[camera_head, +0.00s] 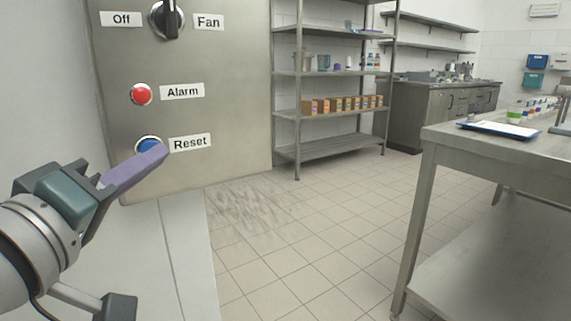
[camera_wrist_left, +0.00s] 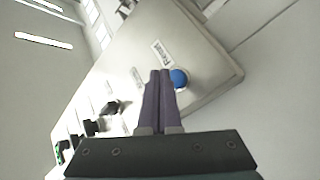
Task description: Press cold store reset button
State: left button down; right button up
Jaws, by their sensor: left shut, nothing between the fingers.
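The reset button (camera_head: 147,145) is round and blue, low on a grey metal control panel (camera_head: 225,85), beside a label reading "Reset". My left gripper (camera_head: 160,152) is shut and empty, with its purple fingers together. In the head view its fingertips overlap the lower right part of the button. In the left wrist view the blue button (camera_wrist_left: 179,78) shows just right of the fingertips (camera_wrist_left: 159,73). I cannot tell whether the fingertips touch the button. My right gripper is not in view.
A red alarm button (camera_head: 141,94) and a black fan knob (camera_head: 167,20) sit above on the panel. A metal shelf (camera_head: 330,110) with small boxes stands behind. A steel table (camera_head: 470,150) stands at the right. The tiled floor between is clear.

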pick_arm(q)
jog(key=shift+s+d+p, duration=0.45)
jog(key=shift+s+d, duration=0.05)
jog(key=shift+s, duration=0.25)
jog(key=shift+s+d+p, duration=0.45)
jog(key=shift+s+d, duration=0.1)
jog(key=shift+s, duration=0.25)
jog(key=shift+s+d+p, duration=0.45)
jog(key=shift+s+d, duration=0.05)
jog(key=shift+s, duration=0.25)
jog(key=shift+r, duration=0.1)
jog(key=s+a+r+m+g+y+p, duration=0.25)
jog(key=s+r+m+g+p, duration=0.35)
jog(key=s+p, duration=0.6)
jog(key=s+a+r+m+g+y+p, duration=0.1)
jog(key=s+a+r+m+g+p, duration=0.25)
jog(key=s+r+g+p, duration=0.85)
notch_tip(320, 180, up, 30)
jog(key=w+t+p, duration=0.1)
jog(key=t+p, duration=0.2)
jog(key=p, duration=3.5)
jog(key=shift+r+p, duration=0.25)
jog(key=shift+p, duration=0.15)
jog(key=shift+w, duration=0.1)
